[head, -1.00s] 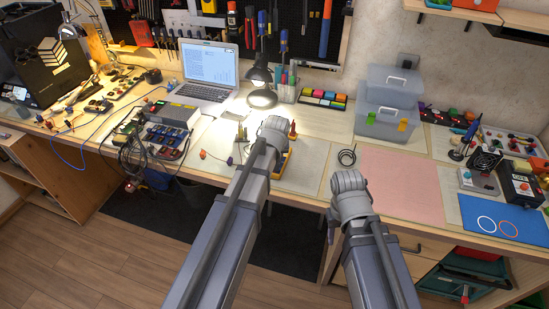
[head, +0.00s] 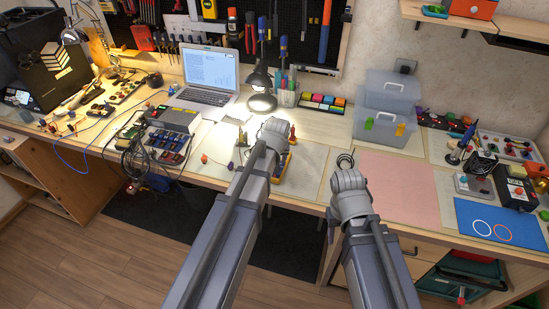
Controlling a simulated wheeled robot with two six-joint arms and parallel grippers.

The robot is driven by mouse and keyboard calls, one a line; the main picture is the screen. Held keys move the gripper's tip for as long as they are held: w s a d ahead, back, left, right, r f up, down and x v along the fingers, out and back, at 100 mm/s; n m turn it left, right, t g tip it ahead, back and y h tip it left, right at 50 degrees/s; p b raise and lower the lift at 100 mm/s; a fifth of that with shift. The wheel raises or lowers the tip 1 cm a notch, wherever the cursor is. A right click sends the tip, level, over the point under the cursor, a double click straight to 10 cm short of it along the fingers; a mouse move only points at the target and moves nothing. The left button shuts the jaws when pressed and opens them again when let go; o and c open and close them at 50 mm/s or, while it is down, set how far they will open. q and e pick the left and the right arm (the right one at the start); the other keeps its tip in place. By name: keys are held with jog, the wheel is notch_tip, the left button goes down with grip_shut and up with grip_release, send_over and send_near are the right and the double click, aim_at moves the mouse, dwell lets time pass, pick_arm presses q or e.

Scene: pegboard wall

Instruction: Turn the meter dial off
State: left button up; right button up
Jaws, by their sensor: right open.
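A yellow-edged device that looks like the meter (head: 282,167) lies on the pale mat at the middle of the bench. My left arm covers most of it, and its dial is hidden. My left arm reaches up over the bench in front of it; its gripper is hidden behind the wrist. My right gripper (head: 331,226) shows only as a small part below and left of the right wrist, by the bench's front edge. It is open, holds nothing that I can see, and is apart from the meter.
A lit lamp (head: 262,100), a laptop (head: 208,75) and a pen holder (head: 287,92) stand behind the meter. A black cable coil (head: 345,162) lies near the right wrist. The pink mat (head: 400,190) is bare.

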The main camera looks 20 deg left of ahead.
pick_arm(q)
jog(key=p+v, duration=0.3)
jog(key=v, duration=0.1)
jog(key=shift+s+r, duration=0.15)
jog(key=shift+r, duration=0.15)
jog(key=s+d+m+g, duration=0.2)
jog(key=s+d, duration=0.4)
jog(key=s, duration=0.4)
jog(key=s+d+f+m+g, duration=0.1)
jog(key=s+d+m, duration=0.4)
jog(key=s, duration=0.5)
jog(key=shift+s+d+f+m+g, duration=0.25)
jog(key=shift+d+f+m+g, duration=0.05)
jog(key=shift+d+g, duration=0.35)
